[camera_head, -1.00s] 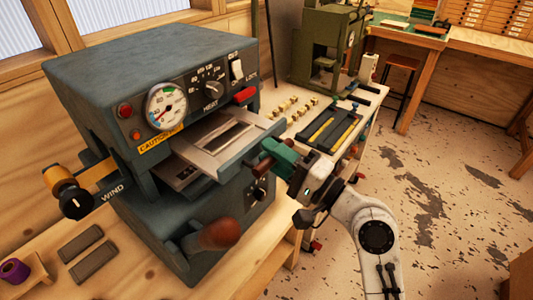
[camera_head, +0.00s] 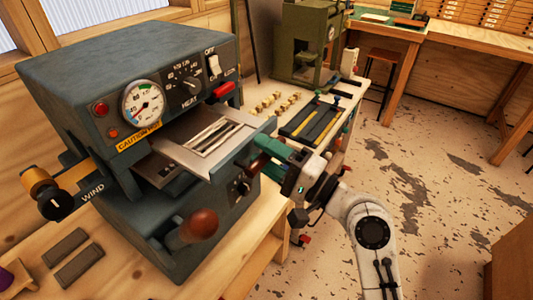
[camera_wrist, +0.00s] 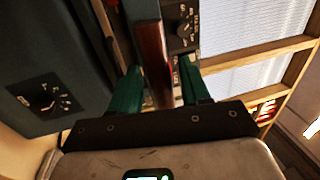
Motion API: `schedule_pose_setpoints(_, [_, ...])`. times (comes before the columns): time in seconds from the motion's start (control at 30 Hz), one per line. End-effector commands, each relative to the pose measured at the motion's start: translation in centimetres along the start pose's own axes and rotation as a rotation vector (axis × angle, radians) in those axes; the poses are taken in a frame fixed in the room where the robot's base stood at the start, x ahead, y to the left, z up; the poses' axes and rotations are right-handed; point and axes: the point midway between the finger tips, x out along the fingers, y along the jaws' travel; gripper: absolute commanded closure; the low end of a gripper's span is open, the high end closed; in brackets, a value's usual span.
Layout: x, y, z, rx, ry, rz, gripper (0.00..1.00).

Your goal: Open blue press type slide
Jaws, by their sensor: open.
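The blue press (camera_head: 120,75) is a dark blue-grey machine on the wooden bench. Its slide (camera_head: 208,140), a flat metal plate with a framed slot, sticks out of the front towards the right. My gripper (camera_head: 262,155), with green fingers, is at the slide's outer end. In the wrist view, a red-brown handle bar (camera_wrist: 152,60) stands between the two open fingers of my gripper (camera_wrist: 160,88). Gaps show on both sides of the bar, so the fingers are around it without gripping it. The slide's inner end is hidden inside the press.
A brown-knobbed lever (camera_head: 198,225) juts from the press's lower front. A WIND knob (camera_head: 58,200) sits on its left. Beyond the slide are a tray with yellow strips (camera_head: 312,118) and a green press (camera_head: 305,45).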

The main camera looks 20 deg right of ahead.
Motion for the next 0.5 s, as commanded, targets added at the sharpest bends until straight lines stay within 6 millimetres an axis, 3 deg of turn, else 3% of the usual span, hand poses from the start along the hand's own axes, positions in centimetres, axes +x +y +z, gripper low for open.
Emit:
schedule_pose_setpoints(0.23, [-1.4,0.2,-0.1,-0.001,0.003,0.0,0.54])
schedule_pose_setpoints(0.5, [-6.5,0.3,-0.1,-0.002,0.005,0.001,0.54])
